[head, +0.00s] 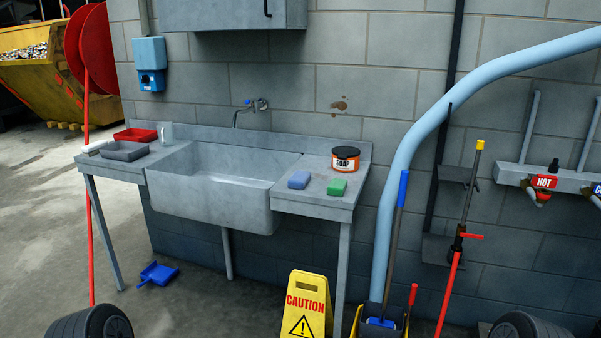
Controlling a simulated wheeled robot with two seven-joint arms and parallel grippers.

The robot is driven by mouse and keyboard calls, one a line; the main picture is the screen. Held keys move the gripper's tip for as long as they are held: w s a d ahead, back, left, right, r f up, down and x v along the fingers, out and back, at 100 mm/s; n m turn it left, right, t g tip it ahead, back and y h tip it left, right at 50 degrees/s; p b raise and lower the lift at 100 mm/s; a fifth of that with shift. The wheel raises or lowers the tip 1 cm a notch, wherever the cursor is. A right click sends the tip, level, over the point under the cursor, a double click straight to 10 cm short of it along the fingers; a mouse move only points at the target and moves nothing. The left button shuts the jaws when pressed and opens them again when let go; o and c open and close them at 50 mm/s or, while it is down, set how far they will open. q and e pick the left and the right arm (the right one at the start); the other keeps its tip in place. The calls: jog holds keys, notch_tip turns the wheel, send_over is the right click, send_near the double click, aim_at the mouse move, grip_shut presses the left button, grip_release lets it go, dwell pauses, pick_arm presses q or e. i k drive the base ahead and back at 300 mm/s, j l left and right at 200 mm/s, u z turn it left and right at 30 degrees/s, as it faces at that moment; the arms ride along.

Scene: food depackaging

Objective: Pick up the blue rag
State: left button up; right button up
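A small blue folded block that looks like the blue rag (299,180) lies flat on the metal counter (291,201) right of the sink. A similar green block (337,187) lies just to its right, with a gap between them. Neither of my grippers is in view, and nothing touches the blue rag.
An orange-and-black tub (345,158) stands behind the two blocks. The deep sink (208,200) is to their left. Red (136,134) and grey (124,151) trays lie on the left counter. A yellow caution sign (305,303) and a blue-handled tool (402,190) stand in front and to the right.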

aim_at(299, 179)
jog(key=i+l+u, duration=0.15)
jog(key=i+u, duration=0.3)
jog(key=i+l+u, duration=0.3)
jog(key=i+u, duration=0.15)
jog(key=i+l+u, duration=0.45)
jog(key=i+l, duration=0.05)
jog(key=i, duration=0.05)
